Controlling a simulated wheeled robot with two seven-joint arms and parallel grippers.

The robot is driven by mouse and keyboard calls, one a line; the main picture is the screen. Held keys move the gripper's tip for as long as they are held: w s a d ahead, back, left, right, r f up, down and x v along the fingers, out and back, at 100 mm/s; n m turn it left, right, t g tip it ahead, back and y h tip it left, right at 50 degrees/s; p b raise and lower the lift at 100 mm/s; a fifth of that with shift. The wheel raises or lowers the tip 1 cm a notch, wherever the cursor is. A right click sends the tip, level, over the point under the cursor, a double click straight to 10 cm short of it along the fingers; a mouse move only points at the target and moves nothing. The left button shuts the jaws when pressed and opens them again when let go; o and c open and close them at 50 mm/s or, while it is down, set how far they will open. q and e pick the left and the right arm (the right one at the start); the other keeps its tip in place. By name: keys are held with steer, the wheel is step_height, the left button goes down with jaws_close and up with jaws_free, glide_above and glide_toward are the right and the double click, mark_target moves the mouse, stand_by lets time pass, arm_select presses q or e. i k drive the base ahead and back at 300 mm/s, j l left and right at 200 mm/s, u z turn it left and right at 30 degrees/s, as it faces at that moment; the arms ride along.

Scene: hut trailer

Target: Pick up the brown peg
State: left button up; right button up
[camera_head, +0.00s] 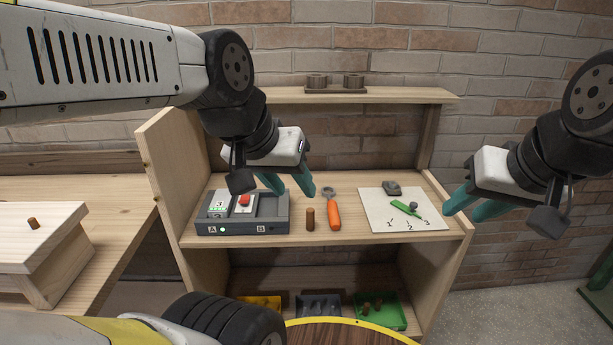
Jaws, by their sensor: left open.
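A brown peg (310,219) stands upright on the wooden shelf (345,236), between the grey box and an orange-handled tool. My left gripper (294,192) is open and empty, pointing down above and slightly left of the peg, apart from it in the picture. My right gripper (462,215) has its teal fingers apart with nothing visible between them, at the shelf's right end. Another small brown peg (33,223) sticks up from a wooden block at the far left. More brown pegs (378,305) lie in a green bin below.
A grey box (243,226) labelled A and B, with a red part, stands left of the peg. The orange tool (333,214) is close on its right. A white board (404,222) with a green item lies further right. Wooden side panels (182,165) bound the shelf.

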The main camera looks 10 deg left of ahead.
mark_target(309, 212)
steer(key=i+l, duration=0.1)
steer(key=l, duration=0.3)
steer(key=i+l, duration=0.15)
steer(key=l, duration=0.25)
steer(key=i+l+u, duration=0.1)
steer(key=l+u, duration=0.95)
steer(key=u, duration=1.2)
